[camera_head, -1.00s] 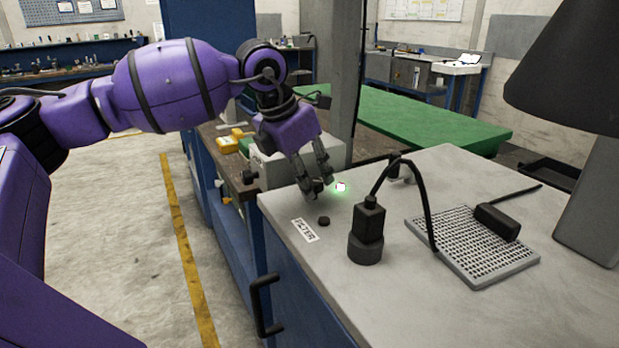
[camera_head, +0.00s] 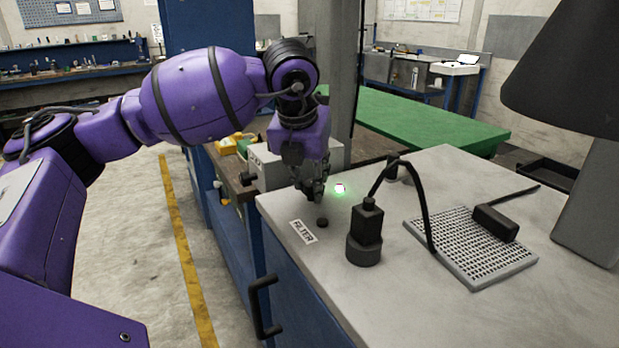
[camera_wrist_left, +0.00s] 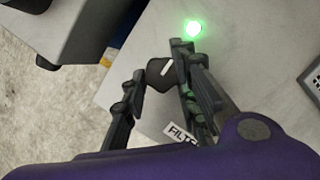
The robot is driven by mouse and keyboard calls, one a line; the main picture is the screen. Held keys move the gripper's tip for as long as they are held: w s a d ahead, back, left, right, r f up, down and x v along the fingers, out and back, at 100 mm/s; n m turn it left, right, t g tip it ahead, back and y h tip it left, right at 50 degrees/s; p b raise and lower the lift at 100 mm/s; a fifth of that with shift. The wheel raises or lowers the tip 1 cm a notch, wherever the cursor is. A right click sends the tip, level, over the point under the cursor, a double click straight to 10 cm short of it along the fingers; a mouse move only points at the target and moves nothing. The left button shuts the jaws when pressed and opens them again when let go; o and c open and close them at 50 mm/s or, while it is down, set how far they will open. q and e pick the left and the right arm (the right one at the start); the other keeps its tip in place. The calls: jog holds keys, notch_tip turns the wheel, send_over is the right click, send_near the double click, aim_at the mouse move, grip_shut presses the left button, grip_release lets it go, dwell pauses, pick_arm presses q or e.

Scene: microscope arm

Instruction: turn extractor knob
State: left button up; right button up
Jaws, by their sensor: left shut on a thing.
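A dark knob with a white line (camera_wrist_left: 160,72) stands on the grey bench top and lies between the fingertips of my left gripper in the left wrist view (camera_wrist_left: 158,68). My left gripper is shut on this knob. In the head view my left gripper (camera_head: 312,192) points down at the bench top near its left edge, and its fingers hide the knob there. A lit green indicator (camera_head: 340,188) glows just right of the fingers; it also shows in the left wrist view (camera_wrist_left: 193,28).
A black cylinder with a cable (camera_head: 365,240), a perforated plate (camera_head: 460,255) and a dark lamp-like shade (camera_head: 572,70) stand to the right. A grey box (camera_head: 268,170) is behind.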

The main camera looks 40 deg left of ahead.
pick_arm(q)
jog(key=shift+a+r, duration=0.2)
jog(key=shift+a, duration=0.1)
jog(key=o, duration=0.9)
jog(key=shift+o, duration=0.5)
jog(key=shift+s+a, duration=0.1)
jog(key=shift+a, duration=0.05)
jog(key=shift+f, duration=0.1)
jog(key=shift+d, duration=0.2)
jog(key=shift+s+d+r, duration=0.1)
jog(key=shift+r, duration=0.35)
jog(key=v, duration=1.1)
jog(key=shift+s, duration=0.1)
